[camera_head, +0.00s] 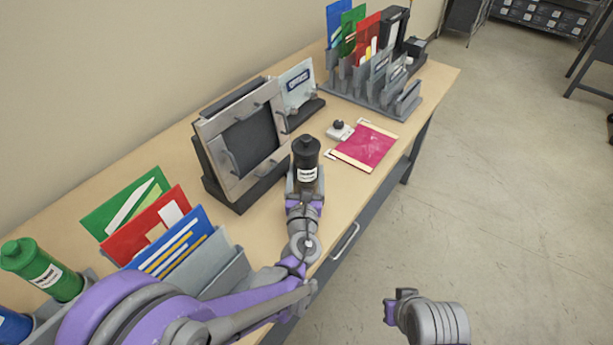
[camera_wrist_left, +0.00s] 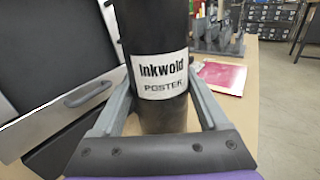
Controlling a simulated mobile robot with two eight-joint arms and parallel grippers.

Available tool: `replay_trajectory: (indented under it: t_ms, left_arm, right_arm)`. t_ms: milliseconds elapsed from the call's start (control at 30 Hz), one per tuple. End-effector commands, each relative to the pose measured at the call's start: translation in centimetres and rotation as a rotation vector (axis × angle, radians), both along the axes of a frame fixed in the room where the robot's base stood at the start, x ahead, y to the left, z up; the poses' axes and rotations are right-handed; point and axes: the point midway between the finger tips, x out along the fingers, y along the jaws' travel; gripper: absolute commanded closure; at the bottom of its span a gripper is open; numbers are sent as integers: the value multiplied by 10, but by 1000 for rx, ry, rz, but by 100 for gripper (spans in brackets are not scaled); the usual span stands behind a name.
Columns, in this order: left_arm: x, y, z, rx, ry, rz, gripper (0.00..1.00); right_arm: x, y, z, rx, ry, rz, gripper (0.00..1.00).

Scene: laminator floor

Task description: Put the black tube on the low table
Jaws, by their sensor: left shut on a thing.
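The black tube (camera_head: 306,160), capped and with a white label, stands upright in my left gripper (camera_head: 304,188), over the wooden bench top. In the left wrist view the black tube (camera_wrist_left: 160,50) sits between the two grey fingers, and its label reads "Inkwold POSTER". My left gripper is shut on it. I cannot tell whether its base touches the bench. My right gripper (camera_head: 392,307) is low at the right, above the floor and away from the bench; its fingers do not show clearly. I cannot pick out a separate low table.
On the wooden bench (camera_head: 437,82) a grey framed machine (camera_head: 240,140) stands just left of the tube. A pink sheet (camera_head: 365,147) and a small white device (camera_head: 340,131) lie to its right. A folder rack (camera_head: 375,90) is behind. A green tube (camera_head: 40,268) is at front left.

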Motion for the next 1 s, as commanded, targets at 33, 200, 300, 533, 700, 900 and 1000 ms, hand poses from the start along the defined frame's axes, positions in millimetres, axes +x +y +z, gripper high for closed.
replay_trajectory:
  t_ms: [33, 200, 300, 533, 700, 900, 1000]
  left_arm:
    - [0, 0, -6, 1, 0, 1, 100]
    - [0, 0, -9, 1, -1, 1, 100]
    - [0, 0, -8, 1, -1, 0, 100]
    - [0, 0, -12, 1, 0, 0, 14]
    - [0, 0, -12, 1, 0, 0, 0]
    - [0, 0, -9, 1, -1, 0, 0]
    - [-8, 0, -9, 0, 0, -2, 0]
  right_arm:
    - [0, 0, -2, 0, 1, 0, 100]
    - [0, 0, -1, 0, 1, 0, 100]
    - [0, 0, -1, 0, 1, 0, 100]
    - [-1, 0, -5, 0, 2, 0, 100]
    - [-1, 0, -4, 0, 2, 0, 100]
    - [0, 0, -2, 0, 1, 0, 100]
    - [-1, 0, -3, 0, 2, 0, 100]
